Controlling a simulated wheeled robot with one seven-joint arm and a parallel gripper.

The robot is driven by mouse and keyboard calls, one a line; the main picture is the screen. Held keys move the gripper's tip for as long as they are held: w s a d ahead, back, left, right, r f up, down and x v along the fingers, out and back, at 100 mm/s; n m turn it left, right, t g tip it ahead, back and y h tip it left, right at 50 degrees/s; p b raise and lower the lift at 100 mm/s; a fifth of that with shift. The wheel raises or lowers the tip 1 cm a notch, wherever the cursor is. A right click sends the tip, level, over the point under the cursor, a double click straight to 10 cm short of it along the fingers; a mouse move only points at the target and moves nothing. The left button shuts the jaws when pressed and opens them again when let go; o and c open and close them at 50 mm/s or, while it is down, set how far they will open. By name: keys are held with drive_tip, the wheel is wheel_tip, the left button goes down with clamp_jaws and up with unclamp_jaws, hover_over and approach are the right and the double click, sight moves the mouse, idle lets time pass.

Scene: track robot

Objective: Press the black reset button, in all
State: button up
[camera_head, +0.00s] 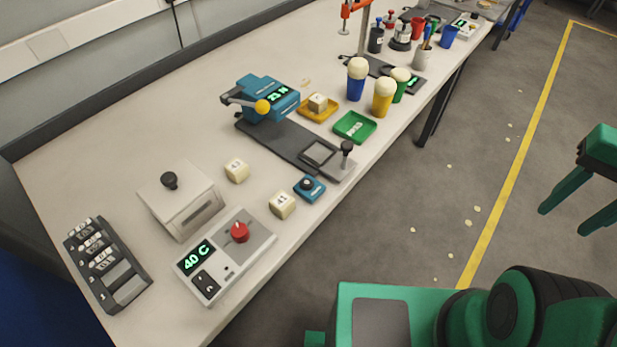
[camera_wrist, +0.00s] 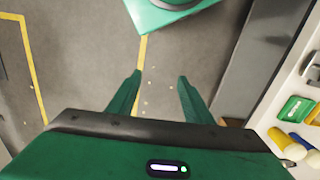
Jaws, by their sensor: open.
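A small blue box with a round black button (camera_head: 307,184) on top sits near the bench's front edge in the head view. No label on it is readable, so I cannot tell whether it is the reset button. Other dark controls show: a black knob (camera_head: 169,180) on a white lidded box, and a black-topped lever (camera_head: 347,147) at the end of the dark track. My gripper (camera_head: 561,222) is open and empty, over the floor to the right of the bench, far from all of these. The wrist view shows its two fingers (camera_wrist: 159,76) apart above the floor.
On the bench (camera_head: 95,170) stand a grey control box (camera_head: 258,239) reading 40 C, a blue device (camera_head: 268,97) with a yellow-tipped lever, cream cubes, a green tray (camera_head: 355,127) and several tall cups. The floor (camera_head: 400,220) beside the bench is clear apart from small scraps.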

clamp_jaws()
idle(1.5)
